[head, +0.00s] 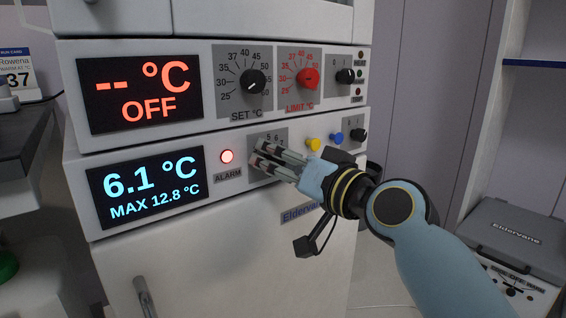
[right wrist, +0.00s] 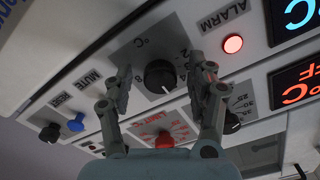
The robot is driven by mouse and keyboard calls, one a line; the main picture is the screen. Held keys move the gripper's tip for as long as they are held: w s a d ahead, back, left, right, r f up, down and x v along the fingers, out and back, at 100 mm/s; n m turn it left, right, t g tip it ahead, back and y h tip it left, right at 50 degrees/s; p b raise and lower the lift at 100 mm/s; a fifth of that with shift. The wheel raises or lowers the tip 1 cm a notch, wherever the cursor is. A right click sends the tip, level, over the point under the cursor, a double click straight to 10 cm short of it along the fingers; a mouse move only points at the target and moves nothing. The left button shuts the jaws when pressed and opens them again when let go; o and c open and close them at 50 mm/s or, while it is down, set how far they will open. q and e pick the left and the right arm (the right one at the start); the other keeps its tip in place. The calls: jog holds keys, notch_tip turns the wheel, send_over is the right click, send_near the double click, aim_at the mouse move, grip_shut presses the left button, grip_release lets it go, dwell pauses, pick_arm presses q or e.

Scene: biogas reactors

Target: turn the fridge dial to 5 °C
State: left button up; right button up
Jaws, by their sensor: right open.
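The fridge dial's scale plate (head: 269,134) sits on the lower panel, right of the red alarm lamp; a few numerals show above my gripper, which hides the knob in the head view. In the right wrist view the fridge dial (right wrist: 160,76) is a round black knob on a grey plate marked in °C. My right gripper (head: 260,154) is open at the dial. In the right wrist view its fingers (right wrist: 160,72) stand on either side of the knob, with visible gaps. The fridge display (head: 150,187) reads 6.1 °C, MAX 12.8 °C. My left gripper is not in view.
The red alarm lamp (head: 227,156) is lit. A yellow button (head: 313,144), blue button (head: 336,137) and small black knob (head: 358,135) sit right of the dial. Above are the black SET knob (head: 253,81), red LIMIT knob (head: 308,78) and a display (head: 140,94) reading OFF.

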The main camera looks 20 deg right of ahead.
jog(key=v, duration=1.2)
